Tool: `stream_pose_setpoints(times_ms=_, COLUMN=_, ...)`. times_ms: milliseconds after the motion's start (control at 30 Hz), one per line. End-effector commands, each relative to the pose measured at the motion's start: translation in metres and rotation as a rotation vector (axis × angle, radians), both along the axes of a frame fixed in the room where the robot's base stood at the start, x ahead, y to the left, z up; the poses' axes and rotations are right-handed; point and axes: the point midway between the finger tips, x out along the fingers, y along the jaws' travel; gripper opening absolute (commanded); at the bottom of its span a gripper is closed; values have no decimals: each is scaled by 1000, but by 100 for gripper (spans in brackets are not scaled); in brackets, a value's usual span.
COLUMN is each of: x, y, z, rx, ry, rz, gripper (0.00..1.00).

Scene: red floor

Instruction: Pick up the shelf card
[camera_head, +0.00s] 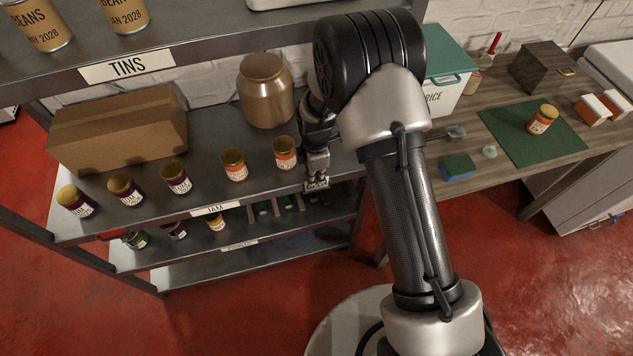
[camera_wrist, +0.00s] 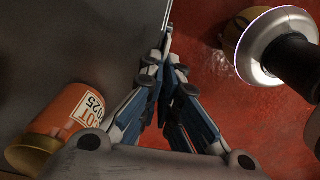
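Shelf cards show on the shelf edges in the head view: a white "TINS" card (camera_head: 127,66) on the upper edge, a "JAM" card (camera_head: 215,209) on the middle edge, and a lower card (camera_head: 239,245) too small to read. Which one the task means cannot be told. My gripper (camera_head: 316,184) is at the right end of the jam shelf's front edge, right of the JAM card and beside the last orange jar. In the wrist view my gripper's fingertips (camera_wrist: 167,45) meet at the grey shelf's edge. No card shows between them.
Orange jars (camera_head: 285,152) and dark jars (camera_head: 175,177) line the jam shelf's front. The nearest orange jar (camera_wrist: 68,120) shows close left of my fingers. A cardboard box (camera_head: 120,125) and a brown crock (camera_head: 265,92) stand behind. A wooden table (camera_head: 480,190) is at right.

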Motion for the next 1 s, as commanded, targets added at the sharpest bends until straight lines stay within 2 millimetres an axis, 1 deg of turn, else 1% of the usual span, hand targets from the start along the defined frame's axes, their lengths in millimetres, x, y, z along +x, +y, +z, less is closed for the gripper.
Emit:
stream_pose_setpoints(times_ms=67, x=0, y=0, z=0, rx=0, ry=0, rz=0, gripper=0)
stream_pose_setpoints(times_ms=167, x=0, y=0, z=6, rx=0, ry=-1, rz=0, gripper=0)
stream_pose_setpoints(times_ms=267, x=1, y=0, z=22, rx=1, ry=-3, rz=0, gripper=0)
stream_pose_setpoints(times_ms=500, x=1, y=0, z=71, rx=0, ry=-2, rz=0, gripper=0)
stream_pose_setpoints(times_ms=633, x=0, y=0, z=90, rx=-1, ry=-1, rz=0, gripper=0)
stream_pose_setpoints(times_ms=700, x=0, y=0, z=96, rx=-1, ry=-1, rz=0, gripper=0)
stream_pose_setpoints(times_ms=800, x=0, y=0, z=100, rx=-1, ry=0, rz=0, gripper=0)
stream_pose_setpoints(times_ms=1000, x=0, y=0, z=100, rx=-1, ry=1, rz=0, gripper=0)
